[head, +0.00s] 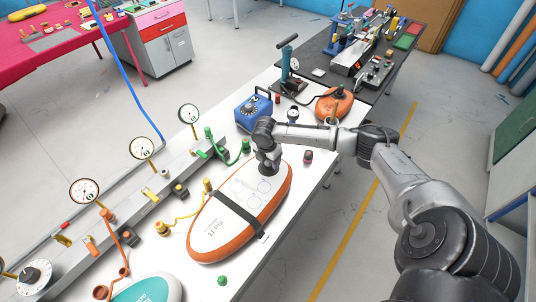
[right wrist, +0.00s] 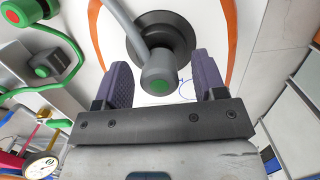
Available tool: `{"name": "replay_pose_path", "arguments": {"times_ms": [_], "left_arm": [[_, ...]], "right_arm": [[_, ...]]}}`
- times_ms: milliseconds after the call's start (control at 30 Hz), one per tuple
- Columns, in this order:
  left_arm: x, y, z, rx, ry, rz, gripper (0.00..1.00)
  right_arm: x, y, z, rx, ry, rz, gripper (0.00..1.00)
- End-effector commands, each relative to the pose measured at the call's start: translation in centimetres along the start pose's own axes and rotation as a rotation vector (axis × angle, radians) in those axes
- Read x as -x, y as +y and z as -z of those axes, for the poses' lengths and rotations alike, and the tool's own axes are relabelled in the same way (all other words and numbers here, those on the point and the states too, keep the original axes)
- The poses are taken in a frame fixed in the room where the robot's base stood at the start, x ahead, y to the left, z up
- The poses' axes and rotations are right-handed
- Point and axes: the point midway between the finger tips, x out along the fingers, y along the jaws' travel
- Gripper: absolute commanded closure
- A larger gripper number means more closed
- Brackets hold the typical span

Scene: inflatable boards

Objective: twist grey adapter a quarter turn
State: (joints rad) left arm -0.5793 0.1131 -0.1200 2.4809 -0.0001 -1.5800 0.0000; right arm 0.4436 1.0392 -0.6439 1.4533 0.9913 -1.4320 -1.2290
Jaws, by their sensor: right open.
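The grey adapter (right wrist: 158,76) shows in the right wrist view as a short grey cylinder with a green dot on its end face. A grey arm or hose runs up-left from it, and a dark round valve fitting (right wrist: 178,38) lies behind it on the white and orange board (head: 225,232). My right gripper (right wrist: 163,82) is open, with one finger on each side of the adapter in the picture and visible gaps; I cannot tell the depth. In the head view my right gripper (head: 268,168) hangs over the board's far end and hides the adapter. My left gripper is not in view.
A blue pump box (head: 252,112) and a smaller orange board (head: 335,104) stand beyond the gripper. Gauges (head: 142,148) and hoses line the left rail. A dark red cylinder (head: 308,157) stands to the right. A teal board (head: 150,289) lies at the near end.

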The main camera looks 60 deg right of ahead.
Motion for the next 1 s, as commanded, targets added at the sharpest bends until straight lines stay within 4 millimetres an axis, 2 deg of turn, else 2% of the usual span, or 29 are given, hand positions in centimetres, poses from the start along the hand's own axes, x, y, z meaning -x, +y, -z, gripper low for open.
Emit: {"name": "replay_pose_path", "arguments": {"times_ms": [133,467,1000], "left_arm": [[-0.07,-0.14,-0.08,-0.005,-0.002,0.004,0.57],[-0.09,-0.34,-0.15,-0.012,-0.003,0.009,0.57],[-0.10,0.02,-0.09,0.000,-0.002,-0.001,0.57]], "right_arm": [[-0.69,-0.05,0.01,0.001,-0.001,0.001,0.36],[-0.85,-0.04,0.01,0.001,-0.001,0.001,0.36],[-0.82,-0.03,0.00,0.000,-0.001,0.001,0.86]]}}
